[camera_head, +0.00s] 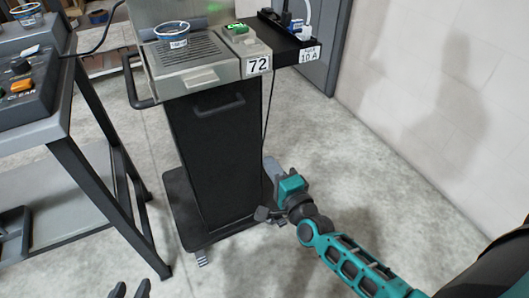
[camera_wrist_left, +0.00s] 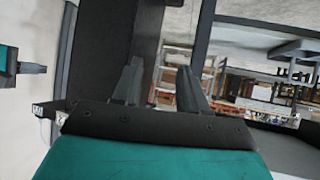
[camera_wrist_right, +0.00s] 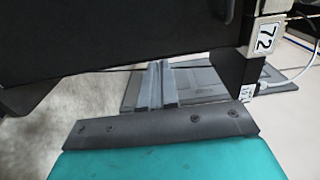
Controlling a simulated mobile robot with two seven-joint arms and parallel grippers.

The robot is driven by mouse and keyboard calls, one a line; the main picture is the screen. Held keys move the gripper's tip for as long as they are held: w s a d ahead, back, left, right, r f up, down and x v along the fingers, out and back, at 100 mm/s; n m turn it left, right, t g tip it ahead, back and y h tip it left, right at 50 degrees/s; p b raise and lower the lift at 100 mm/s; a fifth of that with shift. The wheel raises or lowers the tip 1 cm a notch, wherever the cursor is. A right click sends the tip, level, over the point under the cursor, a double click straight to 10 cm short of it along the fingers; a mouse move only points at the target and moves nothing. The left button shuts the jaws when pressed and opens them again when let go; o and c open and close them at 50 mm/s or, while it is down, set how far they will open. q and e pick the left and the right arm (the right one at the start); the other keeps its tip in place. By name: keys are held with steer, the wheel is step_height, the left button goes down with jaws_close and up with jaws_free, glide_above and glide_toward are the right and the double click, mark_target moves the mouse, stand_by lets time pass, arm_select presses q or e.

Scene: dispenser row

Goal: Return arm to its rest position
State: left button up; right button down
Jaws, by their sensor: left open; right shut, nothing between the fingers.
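My right arm, teal and dark grey, reaches in from the lower right of the head view. Its gripper (camera_head: 268,213) is beside the lower right side of the black cabinet (camera_head: 215,155). In the right wrist view its two fingers (camera_wrist_right: 161,85) are together with nothing between them. My left gripper (camera_head: 130,290) shows only as two dark fingertips at the bottom edge of the head view, left of centre. In the left wrist view its fingers (camera_wrist_left: 160,88) are spread apart, with nothing held between them.
A scale-like metal unit (camera_head: 194,71) on the cabinet carries a blue-rimmed cup (camera_head: 172,35). A power strip (camera_head: 290,40) sits beside label 72 (camera_head: 258,65). A dark-framed table (camera_head: 50,130) with a control box (camera_head: 30,85) stands at left. Bare floor (camera_head: 345,160) lies at right, before a pale wall (camera_head: 425,110).

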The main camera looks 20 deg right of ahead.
steer(key=shift+s, duration=0.4)
